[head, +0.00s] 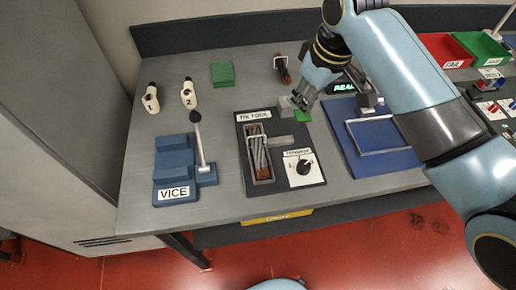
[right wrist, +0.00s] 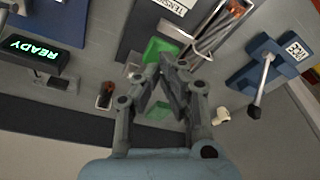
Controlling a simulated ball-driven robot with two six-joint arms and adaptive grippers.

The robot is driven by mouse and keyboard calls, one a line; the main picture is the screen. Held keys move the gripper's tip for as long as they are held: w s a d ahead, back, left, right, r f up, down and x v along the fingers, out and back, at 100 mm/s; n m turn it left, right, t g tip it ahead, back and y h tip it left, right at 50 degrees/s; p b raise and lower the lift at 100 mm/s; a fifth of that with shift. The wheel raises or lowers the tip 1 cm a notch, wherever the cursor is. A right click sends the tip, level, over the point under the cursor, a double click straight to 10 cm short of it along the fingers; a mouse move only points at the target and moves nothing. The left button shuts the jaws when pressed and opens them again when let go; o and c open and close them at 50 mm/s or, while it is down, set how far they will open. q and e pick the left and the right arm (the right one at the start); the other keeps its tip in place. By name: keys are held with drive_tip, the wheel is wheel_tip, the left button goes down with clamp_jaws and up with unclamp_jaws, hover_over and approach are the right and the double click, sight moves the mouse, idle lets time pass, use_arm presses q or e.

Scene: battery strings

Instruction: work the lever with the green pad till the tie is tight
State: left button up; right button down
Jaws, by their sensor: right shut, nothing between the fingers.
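The tie tool (head: 240,160) is a dark panel in the middle of the bench, with a bundle of strands (head: 258,152) in its frame and a tension dial (head: 303,168). The lever's green pad (head: 304,117) shows at the panel's far right corner. My right gripper (head: 297,107) is shut and empty, right at the pad. In the right wrist view the green pad (right wrist: 155,47) is just beyond the closed fingertips (right wrist: 168,64); I cannot tell whether they touch. The fingers partly hide the lever. My left gripper is not in view.
A blue vice (head: 175,170) with an upright handle stands on the left. A blue tray (head: 395,155) lies to the right under my arm. A READY display (head: 344,87), a green stack (head: 222,74) and two white numbered items (head: 151,98) are farther back. The bench between them is clear.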

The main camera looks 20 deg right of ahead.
sight(304, 116)
drive_tip(key=shift+s+a+f+b, duration=0.15)
drive_tip(key=shift+f+b, duration=0.2)
drive_tip(key=shift+f, duration=0.8)
drive_tip(key=shift+s+d+f+b, duration=0.1)
drive_tip(key=shift+f+b, duration=0.3)
drive_tip(key=shift+f, duration=0.75)
drive_tip(key=shift+s+a+f+b, duration=0.15)
drive_tip(key=shift+f+b, duration=0.2)
drive_tip(key=shift+f, duration=0.8)
drive_tip(key=shift+d+r, duration=0.1)
drive_tip(key=shift+r, duration=0.1)
drive_tip(key=r+p, duration=0.1)
drive_tip(key=p, duration=0.1)
drive_tip(key=r+p, duration=0.1)
drive_tip(key=r, duration=0.1)
drive_tip(key=shift+w+p, duration=0.2)
drive_tip(key=shift+p, duration=0.2)
drive_tip(key=shift+d+r, duration=0.1)
drive_tip(key=shift+r, duration=0.1)
drive_tip(key=shift+w+r, duration=0.2)
drive_tip(key=shift+r, duration=1.45)
drive_tip(key=shift+w+r, duration=0.2)
drive_tip(key=shift+r, duration=1.4)
drive_tip(key=shift+f+b, duration=0.15)
drive_tip(key=shift+b, duration=0.15)
